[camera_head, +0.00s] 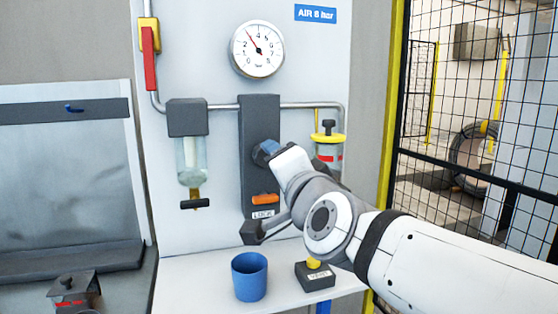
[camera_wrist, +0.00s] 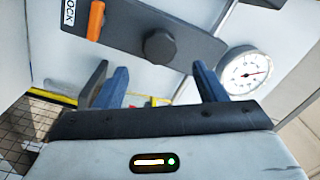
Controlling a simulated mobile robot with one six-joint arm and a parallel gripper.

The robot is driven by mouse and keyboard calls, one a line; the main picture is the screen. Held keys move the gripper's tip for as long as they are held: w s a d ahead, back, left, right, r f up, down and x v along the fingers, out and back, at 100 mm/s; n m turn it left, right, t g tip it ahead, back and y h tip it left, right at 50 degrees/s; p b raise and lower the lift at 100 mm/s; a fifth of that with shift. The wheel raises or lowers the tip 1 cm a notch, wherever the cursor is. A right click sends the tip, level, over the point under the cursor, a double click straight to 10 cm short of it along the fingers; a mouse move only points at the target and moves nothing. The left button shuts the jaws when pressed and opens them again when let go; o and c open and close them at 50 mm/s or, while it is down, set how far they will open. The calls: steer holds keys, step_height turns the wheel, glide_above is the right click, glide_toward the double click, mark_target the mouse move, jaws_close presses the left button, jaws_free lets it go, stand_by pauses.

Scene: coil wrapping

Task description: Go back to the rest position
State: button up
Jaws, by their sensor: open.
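My gripper (camera_head: 266,149) is at the end of my arm, in front of the dark upright block (camera_head: 258,112) on the wall panel. In the wrist view my gripper (camera_wrist: 160,70) shows two blue fingers spread wide apart, with nothing between them. Beyond them are a round dark knob (camera_wrist: 162,46) and an orange lever (camera_wrist: 96,21) on the dark block. The fingers look apart from the knob, but the exact gap cannot be told.
A pressure gauge (camera_head: 257,49), a clear bowl (camera_head: 192,160) and a red handle (camera_head: 150,58) are on the panel. A blue cup (camera_head: 250,281) and a small box with a yellow button (camera_head: 315,278) stand on the shelf below. A mesh fence (camera_head: 430,130) is at right.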

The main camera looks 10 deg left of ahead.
steer(key=shift+s+d, duration=0.1)
steer(key=shift+s, duration=0.05)
steer(key=w+d+f+n+g+h+p, duration=0.1)
steer(key=d+f+n+g+h+p, duration=0.3)
steer(key=d+f, duration=0.35)
steer(key=s+d+f+n+g+h+p, duration=0.1)
steer(key=s+d+f+g+h+p, duration=0.2)
steer(key=s+d+f, duration=0.4)
steer(key=s+d+f+n+g+h+p, duration=0.1)
steer(key=s+d+f+g, duration=0.5)
steer(key=d, duration=0.7)
steer(key=s+f+h+p, duration=0.1)
steer(key=p, duration=0.1)
steer(key=shift+f+h+p, duration=0.25)
steer(key=shift+h+p, duration=0.15)
steer(key=shift+c, duration=0.2)
stand_by(1.0)
